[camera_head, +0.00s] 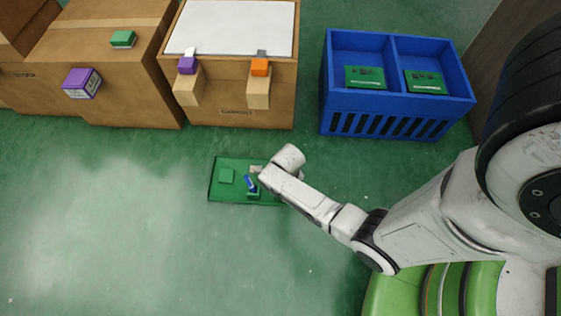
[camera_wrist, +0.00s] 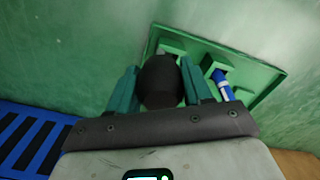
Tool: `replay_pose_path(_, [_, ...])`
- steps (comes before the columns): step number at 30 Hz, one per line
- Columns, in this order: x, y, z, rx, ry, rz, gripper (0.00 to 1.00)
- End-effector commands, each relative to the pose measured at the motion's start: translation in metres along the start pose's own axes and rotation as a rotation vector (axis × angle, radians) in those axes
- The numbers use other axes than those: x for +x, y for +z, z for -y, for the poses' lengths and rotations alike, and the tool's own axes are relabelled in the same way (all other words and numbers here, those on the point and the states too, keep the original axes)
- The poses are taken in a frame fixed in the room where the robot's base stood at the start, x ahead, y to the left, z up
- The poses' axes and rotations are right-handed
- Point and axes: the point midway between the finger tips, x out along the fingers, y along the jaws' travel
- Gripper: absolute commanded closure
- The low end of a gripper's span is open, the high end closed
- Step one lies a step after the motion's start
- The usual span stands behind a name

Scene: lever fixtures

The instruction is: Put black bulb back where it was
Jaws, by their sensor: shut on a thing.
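The black bulb (camera_wrist: 158,85) is a dark rounded piece between the two teal fingers of my gripper (camera_wrist: 160,75) in the wrist view. My gripper is shut on it. The bulb appears in front of the near edge of a green board (camera_wrist: 268,85). I cannot tell whether it touches the board. In the head view my wrist is over the right part of the green board (camera_head: 218,192), which lies on the floor. The bulb is hidden there behind my arm.
A blue lever (camera_wrist: 222,82) stands tilted on the board, which also bears raised green blocks. A blue two-part crate (camera_head: 385,115) holds green boards at the back right. Cardboard boxes (camera_head: 110,80) stand at the back left. The floor left of the board is clear.

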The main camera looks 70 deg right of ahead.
Motion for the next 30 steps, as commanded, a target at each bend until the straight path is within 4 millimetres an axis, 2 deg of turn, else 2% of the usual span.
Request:
replay_pose_path(1, [0.015, -0.008, 0.003, 0.002, -0.001, -0.002, 0.63])
replay_pose_path(3, [0.022, -0.015, 0.005, 0.002, -0.001, -0.002, 0.63])
replay_pose_path(13, [0.037, -0.029, 0.009, 0.000, 0.000, -0.003, 0.63])
replay_pose_path(20, [0.068, -0.032, 0.010, 0.000, 0.000, -0.002, 0.63])
replay_pose_path(30, [0.070, -0.032, 0.010, 0.000, 0.000, -0.002, 0.63])
